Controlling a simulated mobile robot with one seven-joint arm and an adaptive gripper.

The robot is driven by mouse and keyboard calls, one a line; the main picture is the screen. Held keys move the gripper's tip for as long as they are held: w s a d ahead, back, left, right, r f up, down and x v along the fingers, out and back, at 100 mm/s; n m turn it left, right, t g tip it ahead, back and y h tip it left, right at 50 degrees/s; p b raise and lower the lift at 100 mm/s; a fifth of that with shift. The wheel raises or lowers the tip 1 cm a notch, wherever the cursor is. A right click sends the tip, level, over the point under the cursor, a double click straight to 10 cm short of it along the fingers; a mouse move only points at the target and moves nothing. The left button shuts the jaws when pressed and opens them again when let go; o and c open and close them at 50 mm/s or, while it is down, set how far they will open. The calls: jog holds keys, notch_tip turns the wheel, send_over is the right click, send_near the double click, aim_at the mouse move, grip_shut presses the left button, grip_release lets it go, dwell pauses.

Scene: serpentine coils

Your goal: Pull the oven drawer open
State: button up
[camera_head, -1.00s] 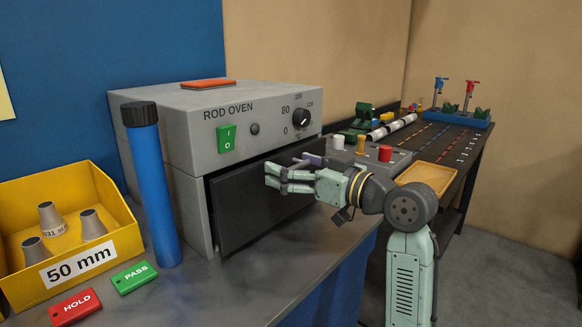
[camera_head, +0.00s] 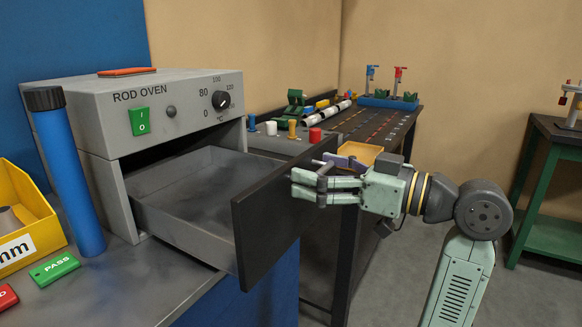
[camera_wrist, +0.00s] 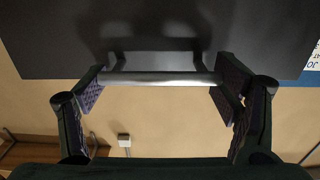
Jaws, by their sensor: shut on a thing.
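The grey rod oven (camera_head: 185,105) stands on the bench at left in the head view. Its drawer (camera_head: 195,172) is pulled well out, and the empty-looking grey inside shows behind the dark front panel (camera_head: 262,225). My gripper (camera_head: 318,178) is at the outer face of that panel, on its right. In the wrist view the silver handle bar (camera_wrist: 155,79) lies between my two fingers, whose pads are at its left and right ends. My gripper (camera_wrist: 157,92) is shut on the handle. In the head view the fingers hide most of the handle.
A blue tube (camera_head: 75,175) stands left of the oven, by a yellow bin (camera_head: 22,205) and a green PASS tag (camera_head: 54,268). A long dark table (camera_head: 385,125) with rods and a blue stand is behind the drawer. Open floor lies at right around my arm.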

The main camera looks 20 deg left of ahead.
jog(key=shift+s+d, duration=0.1)
jog(key=shift+d, duration=0.6)
jog(key=o, duration=1.6)
jog(key=shift+o, duration=0.2)
jog(key=s+d, duration=0.1)
jog(key=d, duration=1.1)
jog(key=shift+s, duration=0.35)
